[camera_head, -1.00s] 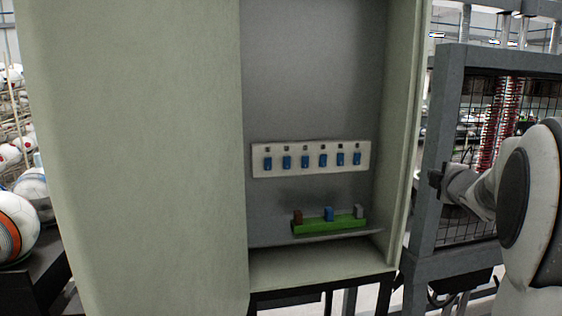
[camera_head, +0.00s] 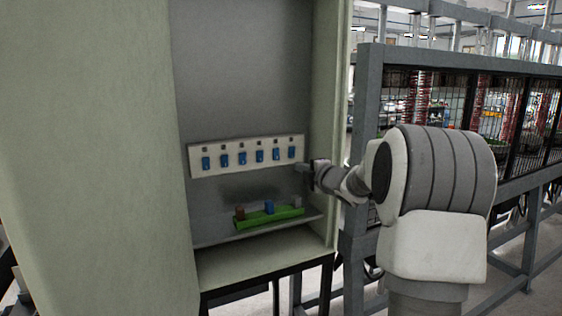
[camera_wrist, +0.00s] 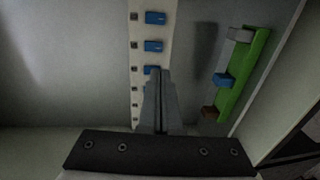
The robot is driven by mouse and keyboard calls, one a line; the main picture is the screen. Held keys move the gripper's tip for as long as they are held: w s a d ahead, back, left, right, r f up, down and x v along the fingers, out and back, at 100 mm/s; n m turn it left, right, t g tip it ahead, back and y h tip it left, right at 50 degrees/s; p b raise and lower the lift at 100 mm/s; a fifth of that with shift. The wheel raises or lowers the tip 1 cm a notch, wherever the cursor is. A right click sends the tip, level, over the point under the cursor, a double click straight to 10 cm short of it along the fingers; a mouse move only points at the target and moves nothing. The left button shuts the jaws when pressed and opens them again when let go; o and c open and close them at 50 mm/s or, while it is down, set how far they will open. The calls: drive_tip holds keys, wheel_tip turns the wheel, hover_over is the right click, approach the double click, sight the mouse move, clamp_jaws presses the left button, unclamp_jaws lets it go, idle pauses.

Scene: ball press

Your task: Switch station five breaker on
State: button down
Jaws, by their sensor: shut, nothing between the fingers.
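A pale panel (camera_head: 196,167) in the open cabinet holds a row of several blue breakers, each with a small dark square above. The fifth from the left (camera_head: 276,155) looks like the others; labels and on/off positions are too small to read. In the wrist view the row runs vertically, and this breaker (camera_wrist: 153,46) is second from the top. My gripper (camera_head: 303,165) is shut and empty, near the panel's right end. In the wrist view its fingertips (camera_wrist: 158,72) overlap the third breaker from the top and hide parts of the lower ones. Contact cannot be told.
A green block (camera_head: 262,217) with brown, blue and grey pieces sits on the ledge below the panel; it also shows in the wrist view (camera_wrist: 248,78). The cabinet's right wall (camera_head: 338,120) stands close to my arm. A grey mesh-fenced frame (camera_head: 366,110) is farther right.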

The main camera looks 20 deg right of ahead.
sight(277, 159)
drive_tip(key=w+p, duration=0.1)
drive_tip(key=w, duration=0.3)
drive_tip(key=w+f+p, duration=0.1)
drive_tip(key=w, duration=0.3)
drive_tip(key=w+p, duration=0.1)
drive_tip(key=w, duration=0.4)
drive_tip(key=shift+a+f, duration=0.25)
drive_tip(key=shift+f, duration=0.05)
drive_tip(key=shift+f, duration=0.1)
drive_tip(key=shift+w+f+b, duration=0.15)
drive_tip(key=shift+f+b, duration=0.15)
drive_tip(key=shift+b, duration=0.85)
drive_tip(key=shift+r, duration=0.35)
drive_tip(key=shift+f, duration=0.1)
